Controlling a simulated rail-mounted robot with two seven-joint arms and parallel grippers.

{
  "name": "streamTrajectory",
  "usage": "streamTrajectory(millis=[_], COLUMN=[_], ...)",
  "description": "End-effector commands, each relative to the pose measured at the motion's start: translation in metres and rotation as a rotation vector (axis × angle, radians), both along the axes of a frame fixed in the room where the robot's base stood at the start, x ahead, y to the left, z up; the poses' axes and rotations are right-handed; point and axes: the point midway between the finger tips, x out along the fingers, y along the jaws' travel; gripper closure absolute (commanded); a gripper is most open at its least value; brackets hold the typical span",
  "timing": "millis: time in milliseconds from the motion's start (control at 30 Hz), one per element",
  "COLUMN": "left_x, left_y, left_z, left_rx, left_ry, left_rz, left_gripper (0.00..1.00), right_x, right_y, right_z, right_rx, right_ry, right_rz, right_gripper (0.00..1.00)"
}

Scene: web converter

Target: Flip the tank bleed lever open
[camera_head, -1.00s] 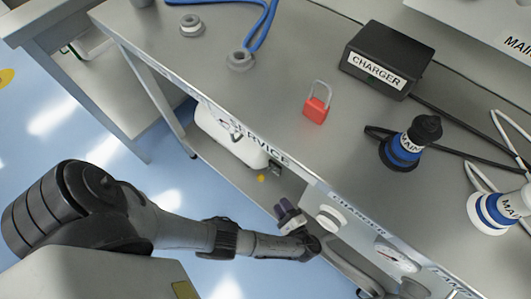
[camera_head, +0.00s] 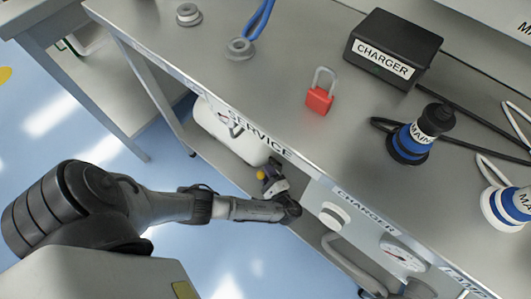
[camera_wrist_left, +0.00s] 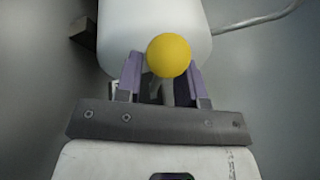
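The white tank (camera_head: 225,130) lies on the shelf under the bench, below the SERVICE label. In the left wrist view the yellow knob (camera_wrist_left: 169,55) sits in front of the white tank (camera_wrist_left: 120,30), between the purple fingers of my left gripper (camera_wrist_left: 163,75). The fingers stand apart, with a gap visible by the knob; I cannot tell whether either touches it. My left gripper (camera_head: 268,172) is at the knob in the head view. The lever's stem is mostly hidden. My right gripper is not in view.
The bench front with its CHARGER panel (camera_head: 345,200), round button and gauge (camera_head: 403,256) is close to my left wrist. A red padlock (camera_head: 320,98), a black charger box (camera_head: 390,48) and blue connectors (camera_head: 410,140) stand on the bench top. A thin hose (camera_wrist_left: 260,20) leaves the tank.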

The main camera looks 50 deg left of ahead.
Motion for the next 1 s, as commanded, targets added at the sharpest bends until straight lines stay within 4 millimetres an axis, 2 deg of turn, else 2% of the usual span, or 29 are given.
streamTrajectory(millis=[167,467,867,1000], left_x=[0.0013,0.0014,0.0014,0.0014], left_y=[0.0083,0.0093,0.0092,0.0092], left_z=[0.0,0.0004,0.0007,0.0014], left_rx=[0.0,0.0,0.0,0.002], left_ry=[-0.001,0.0,-0.001,-0.002], left_rz=[0.0,0.0,0.001,0.002], left_gripper=[0.64,0.64,1.0,1.0], right_x=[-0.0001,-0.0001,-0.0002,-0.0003], right_y=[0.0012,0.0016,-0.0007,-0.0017], right_z=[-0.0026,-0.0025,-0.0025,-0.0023], right_rx=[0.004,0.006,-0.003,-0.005], right_ry=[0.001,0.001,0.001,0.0], right_rz=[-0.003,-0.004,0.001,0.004], right_gripper=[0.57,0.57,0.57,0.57])
